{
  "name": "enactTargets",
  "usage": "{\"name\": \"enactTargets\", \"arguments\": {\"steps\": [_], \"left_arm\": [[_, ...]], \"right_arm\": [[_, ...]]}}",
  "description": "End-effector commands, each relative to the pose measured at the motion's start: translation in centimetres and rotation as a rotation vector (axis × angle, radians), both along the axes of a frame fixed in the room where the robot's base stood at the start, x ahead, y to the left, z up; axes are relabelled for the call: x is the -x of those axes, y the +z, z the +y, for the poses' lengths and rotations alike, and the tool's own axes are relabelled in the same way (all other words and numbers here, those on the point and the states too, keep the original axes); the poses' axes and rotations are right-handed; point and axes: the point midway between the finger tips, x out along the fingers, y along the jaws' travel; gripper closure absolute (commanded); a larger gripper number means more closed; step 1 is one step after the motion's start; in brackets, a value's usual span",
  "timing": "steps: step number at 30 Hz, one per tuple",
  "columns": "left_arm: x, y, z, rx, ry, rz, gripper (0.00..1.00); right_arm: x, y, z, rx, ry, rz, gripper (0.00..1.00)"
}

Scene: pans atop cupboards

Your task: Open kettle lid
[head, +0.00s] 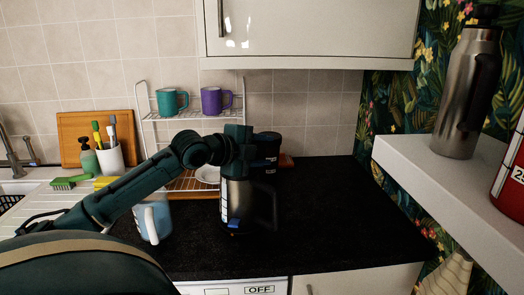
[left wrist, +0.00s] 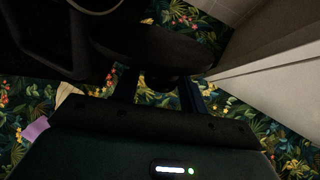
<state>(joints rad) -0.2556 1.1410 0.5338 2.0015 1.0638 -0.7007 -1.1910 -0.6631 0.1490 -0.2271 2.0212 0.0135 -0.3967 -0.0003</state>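The kettle (head: 236,203) stands upright on the black counter, with a steel body, a dark handle on its right and a clear level window on its left. My left gripper (head: 238,150) is right above the kettle's top and covers it in the head view, so the lid's state is hidden there. In the left wrist view the two fingers (left wrist: 158,92) stand apart, with a dark rounded shape just beyond them, likely the kettle's top; it is too dark to tell whether they touch it. My right gripper is not in view.
A light blue pitcher (head: 152,220) stands left of the kettle under my arm. A black canister (head: 268,147) is close behind it. A wire rack (head: 190,118) holds teal and purple mugs. A steel flask (head: 466,100) stands on the right shelf. Counter right of the kettle is clear.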

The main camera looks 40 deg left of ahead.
Motion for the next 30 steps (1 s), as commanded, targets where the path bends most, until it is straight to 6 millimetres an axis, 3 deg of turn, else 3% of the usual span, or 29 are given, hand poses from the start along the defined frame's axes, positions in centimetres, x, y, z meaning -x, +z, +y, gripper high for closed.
{"name": "enactTargets", "arguments": {"steps": [3, 16, 30], "left_arm": [[0.0, 0.0, 0.0, 0.0, 0.0, 0.0, 0.48], [1.1, 0.2, 0.1, 0.005, 0.0, 0.001, 0.48], [9.2, 2.7, 0.6, 0.003, 0.002, -0.002, 0.48]], "right_arm": [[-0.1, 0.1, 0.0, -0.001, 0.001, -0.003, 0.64], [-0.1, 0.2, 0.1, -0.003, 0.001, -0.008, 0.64], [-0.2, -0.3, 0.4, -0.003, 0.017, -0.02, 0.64]]}}
